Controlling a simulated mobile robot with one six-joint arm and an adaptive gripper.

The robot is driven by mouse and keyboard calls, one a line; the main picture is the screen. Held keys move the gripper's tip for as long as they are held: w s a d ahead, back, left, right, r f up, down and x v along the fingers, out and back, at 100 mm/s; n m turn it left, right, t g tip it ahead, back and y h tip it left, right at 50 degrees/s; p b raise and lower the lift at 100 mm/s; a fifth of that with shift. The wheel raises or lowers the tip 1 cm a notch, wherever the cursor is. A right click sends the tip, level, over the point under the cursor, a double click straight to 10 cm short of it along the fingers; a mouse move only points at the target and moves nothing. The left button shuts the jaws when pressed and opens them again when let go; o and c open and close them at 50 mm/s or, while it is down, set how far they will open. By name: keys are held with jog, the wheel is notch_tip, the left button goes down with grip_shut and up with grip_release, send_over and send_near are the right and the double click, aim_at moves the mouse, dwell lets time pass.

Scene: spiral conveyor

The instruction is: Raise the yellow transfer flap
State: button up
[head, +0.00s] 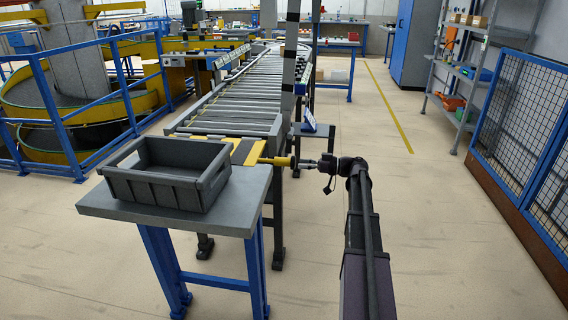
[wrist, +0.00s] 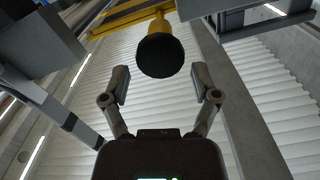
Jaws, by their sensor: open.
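The yellow transfer flap (head: 254,153) lies low, about level with the rollers, between the roller conveyor and the table with the grey crate. Its yellow handle (head: 276,161) sticks out to the right. In the wrist view the handle's round black end (wrist: 158,56) faces me, with yellow behind it. My gripper (head: 307,163) is to the right of the handle, roughly in line with it and at about its height. In the wrist view my gripper (wrist: 160,84) has its fingers spread, empty, with the black end ahead of the gap. Contact cannot be told.
A grey crate (head: 165,184) stands on a grey table (head: 240,212) with blue legs, left of my arm. The roller conveyor (head: 245,92) runs away behind the flap, with a dark post (head: 290,65) beside it. The floor to the right is clear up to a blue mesh fence (head: 530,125).

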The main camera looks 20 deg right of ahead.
aim_at(284, 162)
jog(key=shift+x, duration=3.3)
grip_shut()
